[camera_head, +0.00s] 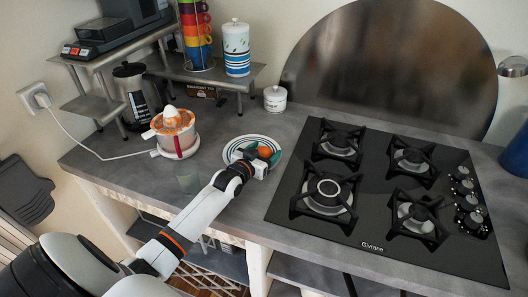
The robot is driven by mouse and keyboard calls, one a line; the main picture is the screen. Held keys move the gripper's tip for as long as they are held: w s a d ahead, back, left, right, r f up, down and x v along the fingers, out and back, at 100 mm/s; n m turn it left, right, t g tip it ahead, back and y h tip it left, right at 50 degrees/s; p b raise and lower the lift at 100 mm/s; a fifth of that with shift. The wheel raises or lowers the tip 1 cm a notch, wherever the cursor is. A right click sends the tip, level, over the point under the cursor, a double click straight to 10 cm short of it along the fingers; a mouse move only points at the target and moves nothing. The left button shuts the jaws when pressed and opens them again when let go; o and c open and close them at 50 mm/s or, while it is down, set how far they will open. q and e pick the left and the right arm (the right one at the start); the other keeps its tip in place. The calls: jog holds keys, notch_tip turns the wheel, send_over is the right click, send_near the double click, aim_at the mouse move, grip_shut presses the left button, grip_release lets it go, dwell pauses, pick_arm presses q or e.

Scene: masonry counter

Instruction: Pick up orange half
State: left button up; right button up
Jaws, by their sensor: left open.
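The orange half (265,152) lies at a striped plate (233,146) on the grey counter and is partly hidden by my gripper. My left gripper (261,157) is open, with its fingers right at the orange half. Whether the fingers touch it cannot be told. The left arm reaches in from the lower left and covers part of the plate. My right gripper does not show.
A black gas hob (385,190) fills the right side. A small white jar (275,98) stands behind the plate. A metal shelf (207,73) is at the back left.

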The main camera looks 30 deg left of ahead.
pick_arm(q)
jog(key=c, duration=1)
